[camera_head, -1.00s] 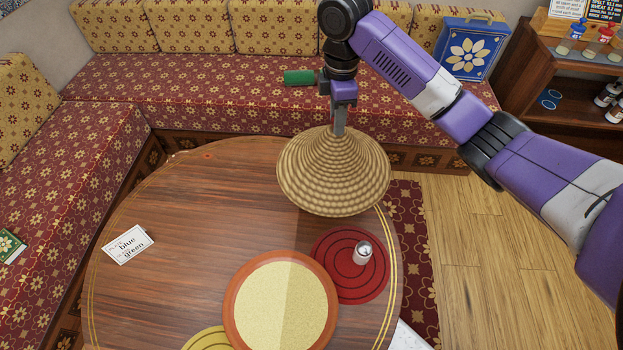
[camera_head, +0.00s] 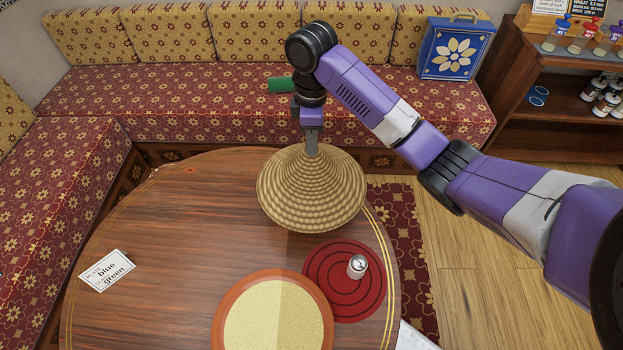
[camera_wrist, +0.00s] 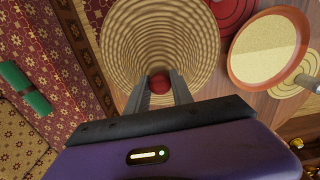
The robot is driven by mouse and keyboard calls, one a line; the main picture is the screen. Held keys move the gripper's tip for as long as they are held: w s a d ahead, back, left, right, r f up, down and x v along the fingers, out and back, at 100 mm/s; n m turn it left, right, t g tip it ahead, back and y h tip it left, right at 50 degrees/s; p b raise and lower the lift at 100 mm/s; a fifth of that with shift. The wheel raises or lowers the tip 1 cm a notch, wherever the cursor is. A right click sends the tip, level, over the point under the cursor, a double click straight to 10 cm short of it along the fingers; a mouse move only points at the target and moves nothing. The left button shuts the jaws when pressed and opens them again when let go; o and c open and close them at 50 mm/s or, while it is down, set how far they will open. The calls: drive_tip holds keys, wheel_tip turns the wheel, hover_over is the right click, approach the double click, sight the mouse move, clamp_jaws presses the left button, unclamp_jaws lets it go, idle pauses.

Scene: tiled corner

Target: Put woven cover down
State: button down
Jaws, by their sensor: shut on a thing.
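The woven cover (camera_head: 311,192) is a wide tan cone of coiled straw, upright with its point at the top. My gripper (camera_head: 311,145) is shut on its top from above and holds it over the back right part of the round table. I cannot tell whether its rim touches the wood. In the wrist view the cover (camera_wrist: 165,40) fills the space beyond my gripper (camera_wrist: 160,88), and its red knob (camera_wrist: 160,83) shows between the two fingers.
An orange-rimmed dish (camera_head: 230,310) with a pale yellow filling is at the table's front. A red round mat (camera_head: 330,302) with a small white shaker (camera_head: 357,267) lies right of it. A card (camera_head: 107,270) lies left. The table's (camera_head: 170,230) left middle is bare.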

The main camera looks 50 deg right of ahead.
sight(312, 159)
wheel_tip(312, 159, down, 7)
drive_tip(key=shift+s+f, duration=0.1)
drive_tip(key=shift+f+p, duration=0.35)
drive_tip(key=shift+f, duration=2.35)
drive_tip(key=shift+f, duration=0.2)
drive_tip(key=c, duration=1.1)
unclamp_jaws()
drive_tip(key=shift+r, duration=0.1)
wheel_tip(312, 159, up, 12)
drive_tip(key=shift+r, duration=0.1)
